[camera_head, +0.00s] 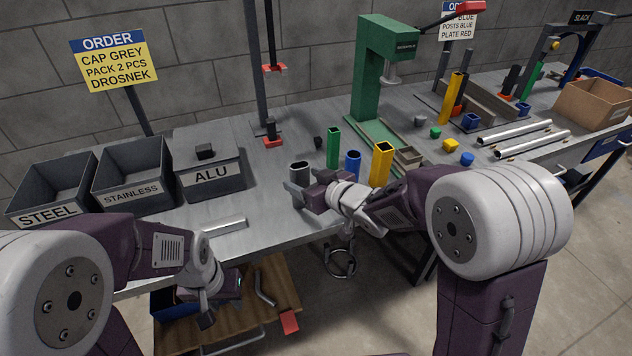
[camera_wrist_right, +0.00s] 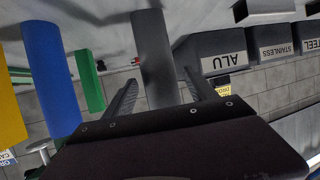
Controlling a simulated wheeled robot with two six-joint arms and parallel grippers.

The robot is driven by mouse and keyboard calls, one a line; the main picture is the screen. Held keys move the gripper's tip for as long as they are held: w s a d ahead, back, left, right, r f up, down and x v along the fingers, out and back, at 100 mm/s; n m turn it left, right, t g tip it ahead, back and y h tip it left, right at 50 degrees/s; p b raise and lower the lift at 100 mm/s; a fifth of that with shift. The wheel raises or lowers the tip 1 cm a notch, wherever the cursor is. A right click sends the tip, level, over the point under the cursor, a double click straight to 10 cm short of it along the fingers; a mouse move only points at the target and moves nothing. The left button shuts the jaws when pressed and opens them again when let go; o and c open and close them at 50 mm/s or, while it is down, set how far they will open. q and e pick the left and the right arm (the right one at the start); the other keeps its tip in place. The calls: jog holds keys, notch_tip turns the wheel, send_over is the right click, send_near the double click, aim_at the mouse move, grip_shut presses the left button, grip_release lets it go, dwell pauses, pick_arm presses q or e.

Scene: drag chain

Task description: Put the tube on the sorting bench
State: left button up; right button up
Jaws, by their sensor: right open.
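An upright dark grey square tube (camera_head: 299,168) stands on the front of the bench (camera_head: 262,220). My right gripper (camera_head: 307,186) is open beside it, its fingers either side of the tube. In the right wrist view the grey tube (camera_wrist_right: 155,55) shows between the two fingers (camera_wrist_right: 160,95); I cannot tell whether they touch it. A silver tube (camera_head: 222,226) lies flat on the bench near its front edge. More silver tubes (camera_head: 515,132) lie at the right. My left gripper (camera_head: 218,303) hangs low in front of the bench, its jaws unclear.
Green (camera_head: 333,148), blue (camera_head: 352,166) and yellow (camera_head: 381,164) posts stand close right of the grey tube. A green press (camera_head: 366,85) stands behind. Bins marked STEEL (camera_head: 48,216), STAINLESS (camera_head: 131,194) and ALU (camera_head: 211,176) are left. A wooden drawer (camera_head: 225,335) is below.

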jog(key=p+v, duration=0.1)
jog(key=v, duration=0.6)
jog(key=s+d+f+m+g+h, duration=0.35)
jog(key=d+f+h, duration=0.25)
jog(key=d+f, duration=0.35)
jog(key=s+d+f+m+g, duration=0.1)
jog(key=s+d+f+g, duration=0.1)
jog(key=s, duration=0.5)
jog(key=s+d+f+m+g+h, duration=0.1)
jog(key=s+d+f+m+g, duration=0.1)
jog(key=s, duration=0.5)
jog(key=f+g, duration=0.1)
jog(key=g, duration=0.1)
jog(key=shift+f+g, duration=0.25)
jog(key=shift+g, duration=0.1)
